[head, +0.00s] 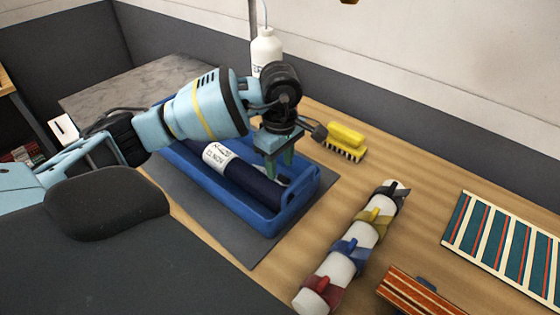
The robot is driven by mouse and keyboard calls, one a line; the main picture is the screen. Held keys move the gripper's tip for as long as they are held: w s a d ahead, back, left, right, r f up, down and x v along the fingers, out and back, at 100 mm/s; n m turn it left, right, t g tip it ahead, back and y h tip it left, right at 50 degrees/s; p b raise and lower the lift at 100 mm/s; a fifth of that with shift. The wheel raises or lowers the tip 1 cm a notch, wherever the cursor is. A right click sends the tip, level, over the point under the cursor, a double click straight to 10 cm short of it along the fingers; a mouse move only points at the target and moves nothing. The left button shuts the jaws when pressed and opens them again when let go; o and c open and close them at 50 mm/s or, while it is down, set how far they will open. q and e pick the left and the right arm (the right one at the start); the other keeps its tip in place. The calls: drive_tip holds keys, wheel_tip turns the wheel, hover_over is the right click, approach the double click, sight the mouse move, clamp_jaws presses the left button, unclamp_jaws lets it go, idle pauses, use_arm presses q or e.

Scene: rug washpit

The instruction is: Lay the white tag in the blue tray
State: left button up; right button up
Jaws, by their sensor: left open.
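The blue tray (277,226) stands on a dark grey mat on the wooden table. A dark navy bottle or tube (255,187) with a white printed label lies lengthwise in it. My left gripper (279,170) points down over the tray's right-hand part, its green fingers apart. A small pale piece shows low by the fingers, inside the tray; it may be the white tag, but it is too small and too covered to be sure. My arm hides the tray's far left part. My right gripper is not in view.
A yellow brush (346,138) lies behind the tray. A white bottle (266,50) stands at the back. A white roll with coloured clips (352,248) lies right of the mat (252,247). A striped panel (505,243) and a reddish striped piece (415,293) lie further right.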

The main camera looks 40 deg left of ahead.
sight(280, 180)
use_arm(q)
wheel_tip(280, 180, up, 13)
drive_tip(key=shift+p, duration=0.45)
idle(0.4)
